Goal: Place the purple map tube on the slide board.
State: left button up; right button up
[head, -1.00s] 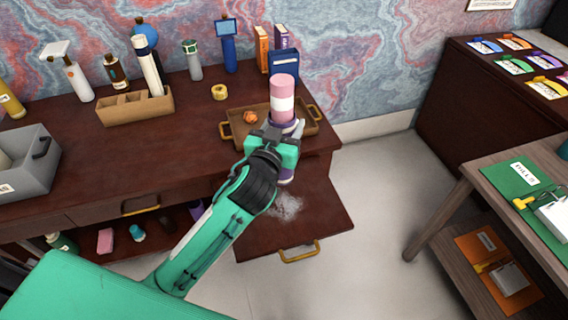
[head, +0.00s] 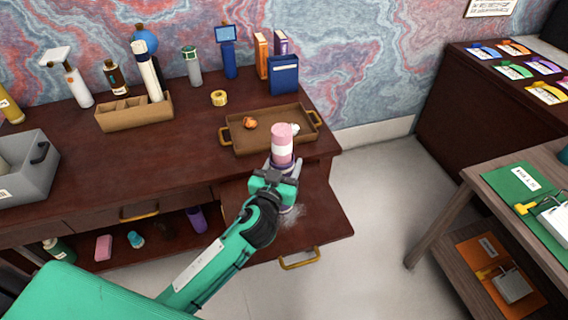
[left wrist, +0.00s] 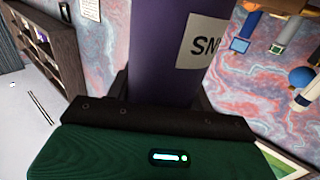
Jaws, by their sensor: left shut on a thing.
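The purple map tube (head: 282,150) stands about upright in my left gripper (head: 274,180). In the head view its top looks pink, with a white band below. In the left wrist view the tube (left wrist: 155,55) is deep purple with a white label whose text is partly cut off. My left gripper is shut around it, hiding part of its lower half. The slide board (head: 325,215) is a dark red-brown panel pulled out from the desk front. The tube is over it in the picture; I cannot tell whether its bottom touches. My right gripper is not in view.
A brown tray (head: 240,144) with small items sits on the desk just behind the slide board. A wooden divided holder (head: 135,115) and a grey bin (head: 30,180) stand left. A brass handle (head: 300,260) marks the board's front edge. A wooden shelf table (head: 470,170) stands right.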

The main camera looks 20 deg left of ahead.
pick_arm(q)
jog(key=shift+f, duration=0.1)
jog(key=o, duration=1.2)
jog(key=shift+o, duration=0.2)
jog(key=shift+s, duration=0.2)
jog(key=s+b, duration=0.2)
jog(key=s, duration=0.9)
jog(key=shift+s+a+b, duration=0.2)
jog(key=shift+s+b, duration=0.15)
jog(key=shift+b, duration=0.05)
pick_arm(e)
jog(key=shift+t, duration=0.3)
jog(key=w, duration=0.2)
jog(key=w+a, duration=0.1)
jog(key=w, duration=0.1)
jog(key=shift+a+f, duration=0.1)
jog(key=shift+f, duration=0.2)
